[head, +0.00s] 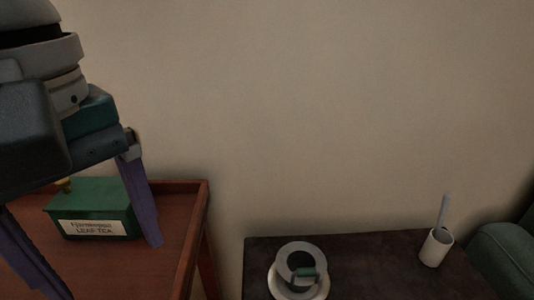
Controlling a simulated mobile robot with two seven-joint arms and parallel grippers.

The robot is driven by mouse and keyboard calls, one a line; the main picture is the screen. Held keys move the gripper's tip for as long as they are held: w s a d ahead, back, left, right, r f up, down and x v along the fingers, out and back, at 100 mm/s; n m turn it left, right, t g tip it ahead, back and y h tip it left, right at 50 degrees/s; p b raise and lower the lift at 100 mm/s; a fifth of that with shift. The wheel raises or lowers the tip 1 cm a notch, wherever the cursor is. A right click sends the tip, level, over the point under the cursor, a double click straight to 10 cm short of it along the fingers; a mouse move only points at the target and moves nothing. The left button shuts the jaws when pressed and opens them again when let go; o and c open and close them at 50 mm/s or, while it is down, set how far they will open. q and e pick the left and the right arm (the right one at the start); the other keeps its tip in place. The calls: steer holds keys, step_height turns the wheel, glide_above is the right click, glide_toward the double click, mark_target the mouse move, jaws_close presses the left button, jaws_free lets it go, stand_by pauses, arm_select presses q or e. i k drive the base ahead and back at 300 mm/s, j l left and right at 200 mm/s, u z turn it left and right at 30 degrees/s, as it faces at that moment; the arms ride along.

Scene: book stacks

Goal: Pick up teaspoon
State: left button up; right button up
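A slim grey handle (443,211) stands up out of a small white cup (436,248) on the dark table at the right. It may be the teaspoon, but its lower end is hidden in the cup. My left gripper (105,268) comes in from the left, over the red-brown table. Its two purple fingers are spread wide apart, with nothing visible held between them. It is far to the left of the cup. My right gripper is not in view.
A green box labelled leaf tea (92,211) stands on the red-brown table (184,222), behind the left fingers. A white round vessel (286,254) with a green part sits on the dark table (375,265). A green padded seat (508,258) is at far right. A plain wall stands behind.

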mark_target(446, 199)
steer(key=z, duration=1.15)
